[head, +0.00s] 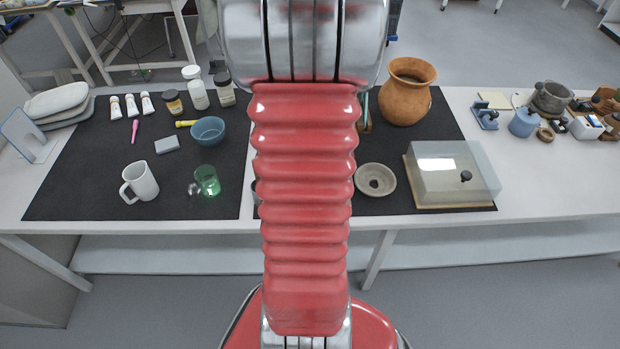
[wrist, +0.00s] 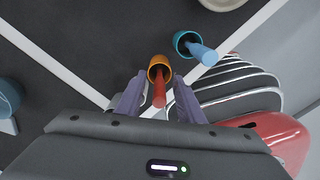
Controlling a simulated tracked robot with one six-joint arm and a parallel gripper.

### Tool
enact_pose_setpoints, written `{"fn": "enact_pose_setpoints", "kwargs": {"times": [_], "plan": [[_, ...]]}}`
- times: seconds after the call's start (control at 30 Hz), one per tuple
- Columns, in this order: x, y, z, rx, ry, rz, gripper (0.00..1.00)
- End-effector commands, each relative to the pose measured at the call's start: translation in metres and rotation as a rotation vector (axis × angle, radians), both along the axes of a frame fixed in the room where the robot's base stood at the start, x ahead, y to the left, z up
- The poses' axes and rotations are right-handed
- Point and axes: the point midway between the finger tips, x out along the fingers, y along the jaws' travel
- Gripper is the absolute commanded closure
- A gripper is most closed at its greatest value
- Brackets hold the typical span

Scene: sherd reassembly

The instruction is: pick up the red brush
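The red brush (wrist: 159,96) shows in the wrist view as a red handle rising from an orange cup (wrist: 160,58) towards the camera. My gripper (wrist: 157,84) is open, with one purple finger on each side of the handle. Gaps show between the fingers and the handle. The brush's lower end is hidden in the cup. In the head view my arm hides the red brush, the cup and my gripper.
A teal cup (wrist: 177,43) with a blue-handled brush (wrist: 203,53) stands close by at the right. In the head view, a clay pot (head: 407,95), a ring-shaped dish (head: 375,180) and a clear-covered box (head: 445,160) stand right of my arm; a white mug (head: 142,181) stands left.

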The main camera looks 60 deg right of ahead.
Motion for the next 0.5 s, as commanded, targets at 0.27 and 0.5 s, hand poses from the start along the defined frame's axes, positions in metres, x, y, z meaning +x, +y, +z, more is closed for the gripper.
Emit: {"fn": "enact_pose_setpoints", "kwargs": {"times": [0.27,0.5], "plan": [[-0.0003,-0.0002,0.0,0.0,0.0,-0.001,0.65],[-0.0003,-0.0002,0.0001,0.0,0.0,-0.001,0.66]]}}
